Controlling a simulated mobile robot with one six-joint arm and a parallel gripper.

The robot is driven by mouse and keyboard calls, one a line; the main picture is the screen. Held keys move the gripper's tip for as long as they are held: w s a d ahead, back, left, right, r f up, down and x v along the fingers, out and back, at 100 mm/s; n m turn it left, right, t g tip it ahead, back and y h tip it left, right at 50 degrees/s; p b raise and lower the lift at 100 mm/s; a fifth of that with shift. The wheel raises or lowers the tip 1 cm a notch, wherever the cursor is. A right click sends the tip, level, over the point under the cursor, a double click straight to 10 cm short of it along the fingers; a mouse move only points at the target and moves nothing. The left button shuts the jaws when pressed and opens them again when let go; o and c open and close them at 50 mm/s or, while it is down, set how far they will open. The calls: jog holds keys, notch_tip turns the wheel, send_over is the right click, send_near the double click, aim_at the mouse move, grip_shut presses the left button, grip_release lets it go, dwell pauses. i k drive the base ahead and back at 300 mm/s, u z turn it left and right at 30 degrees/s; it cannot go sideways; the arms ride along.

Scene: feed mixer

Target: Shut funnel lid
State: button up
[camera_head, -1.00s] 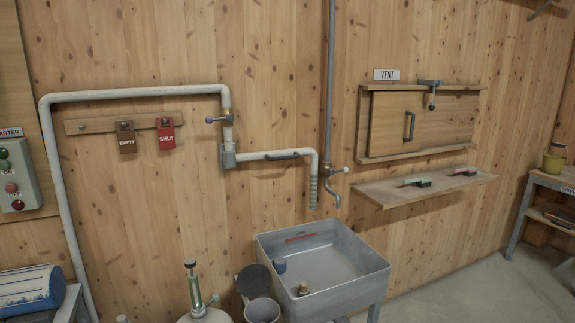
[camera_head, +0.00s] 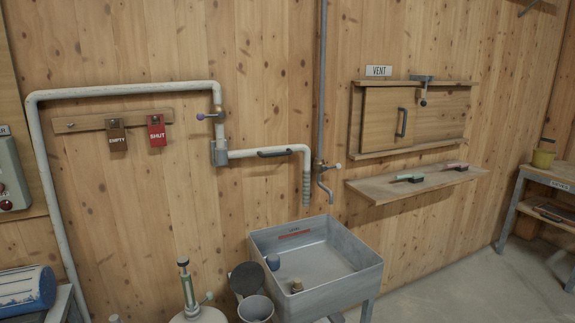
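A grey round funnel (camera_head: 257,309) stands at the bottom middle of the view, just left of the metal sink. Its lower part is cut off by the picture's edge. A dark round lid (camera_head: 246,278) stands raised at the funnel's back, leaving the funnel mouth uncovered. The hinge between them is too small to make out. My gripper is not in view.
A metal sink (camera_head: 355,283) with small items inside stands right of the funnel. A blue drum (camera_head: 27,290) is at the lower left. A wall shelf (camera_head: 370,189) holds two brushes.

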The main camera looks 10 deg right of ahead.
aim_at(247, 279)
jog(key=z, duration=1.4)
jog(key=k, duration=0.15)
jog(key=u, duration=3.25)
jog(key=i, duration=0.75)
jog(key=u, duration=0.35)
